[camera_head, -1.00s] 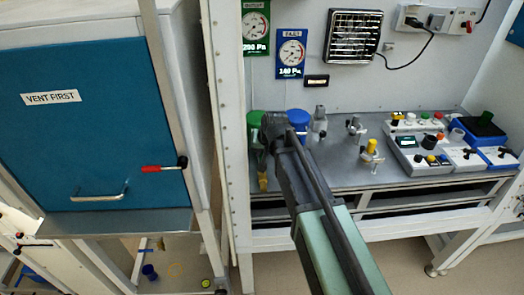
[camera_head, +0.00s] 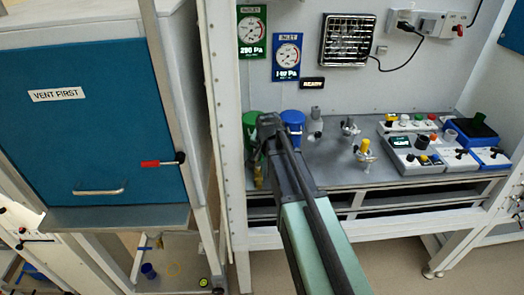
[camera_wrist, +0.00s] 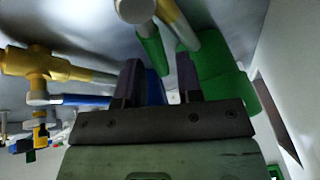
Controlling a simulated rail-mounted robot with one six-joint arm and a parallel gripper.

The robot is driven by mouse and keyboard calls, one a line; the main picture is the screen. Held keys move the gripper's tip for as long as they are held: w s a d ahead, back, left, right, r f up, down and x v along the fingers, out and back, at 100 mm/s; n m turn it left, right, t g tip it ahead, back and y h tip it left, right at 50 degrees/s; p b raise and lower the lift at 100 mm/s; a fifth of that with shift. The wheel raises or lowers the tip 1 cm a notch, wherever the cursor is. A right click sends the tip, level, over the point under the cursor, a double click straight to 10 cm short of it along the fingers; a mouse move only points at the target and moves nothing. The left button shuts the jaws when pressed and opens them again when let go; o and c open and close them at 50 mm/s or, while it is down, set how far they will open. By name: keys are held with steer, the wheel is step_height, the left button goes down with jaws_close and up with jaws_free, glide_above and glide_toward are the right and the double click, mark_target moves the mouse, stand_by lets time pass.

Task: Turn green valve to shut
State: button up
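My gripper (camera_head: 268,130) is in front of the back bench, close to the green canister (camera_head: 253,128) and the blue canister (camera_head: 293,121). In the wrist view its two fingers (camera_wrist: 160,72) stand apart with a gap between them. A green lever-like handle (camera_wrist: 151,50) lies just beyond the fingertips, below a pale round knob (camera_wrist: 137,10). I cannot tell whether these belong to one valve, or the handle's setting. In the head view my arm hides this spot. Nothing is visibly gripped.
The green canister (camera_wrist: 220,85) is close on the right of the fingers. A yellow valve body (camera_wrist: 35,65) with a blue lever (camera_wrist: 85,100) is on the left. Farther right on the bench are a yellow-topped valve (camera_head: 365,147) and control boxes (camera_head: 415,165).

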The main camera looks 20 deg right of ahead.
steer(key=shift+o, duration=0.4)
steer(key=shift+r, duration=0.1)
steer(key=shift+s+r+p, duration=0.1)
steer(key=shift+r+p, duration=0.3)
steer(key=shift+p, duration=0.1)
steer(key=p+v, duration=0.8)
steer(key=v, duration=0.1)
steer(key=shift+s+r+p, duration=0.25)
steer(key=shift+r+p, duration=0.05)
steer(key=shift+p, duration=0.1)
steer(key=shift+a, duration=0.1)
